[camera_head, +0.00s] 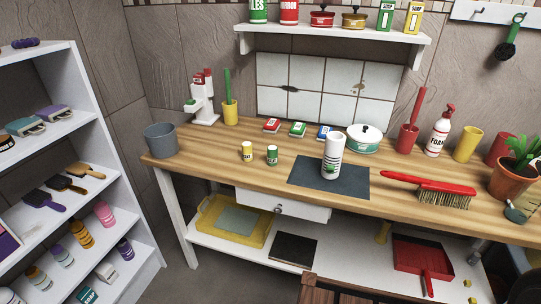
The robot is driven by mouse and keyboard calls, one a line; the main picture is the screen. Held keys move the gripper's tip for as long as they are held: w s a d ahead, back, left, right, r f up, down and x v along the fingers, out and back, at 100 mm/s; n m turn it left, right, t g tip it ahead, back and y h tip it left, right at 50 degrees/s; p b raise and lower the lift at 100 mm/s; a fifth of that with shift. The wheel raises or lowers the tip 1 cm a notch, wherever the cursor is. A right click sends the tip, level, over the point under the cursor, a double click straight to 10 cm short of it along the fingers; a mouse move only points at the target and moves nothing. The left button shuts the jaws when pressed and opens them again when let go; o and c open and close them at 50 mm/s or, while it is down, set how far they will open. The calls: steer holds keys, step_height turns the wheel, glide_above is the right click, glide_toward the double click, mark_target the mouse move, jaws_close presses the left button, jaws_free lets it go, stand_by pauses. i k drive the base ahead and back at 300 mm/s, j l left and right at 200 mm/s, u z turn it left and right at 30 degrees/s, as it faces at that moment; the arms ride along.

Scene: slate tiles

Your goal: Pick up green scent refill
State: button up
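A small green can with a white label (272,155), which looks like the green scent refill, stands upright on the wooden worktop (205,147), left of the dark mat. A similar small yellow can (247,151) stands just left of it, with a narrow gap between them. The label text is too small to read. My gripper does not show in this view.
A tall white can (332,156) stands on the dark mat (305,180). Flat red (271,126), green (298,129) and blue (325,132) boxes lie behind. A grey bucket (161,139) is at the left end; a red brush (430,187) lies right. Worktop in front of the cans is clear.

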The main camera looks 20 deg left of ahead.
mark_target(272, 150)
steer(key=i+j+u, duration=0.15)
steer(key=i+j, duration=0.2)
steer(key=i+j+u, duration=0.15)
steer(key=i+j, duration=0.2)
steer(key=j, duration=0.2)
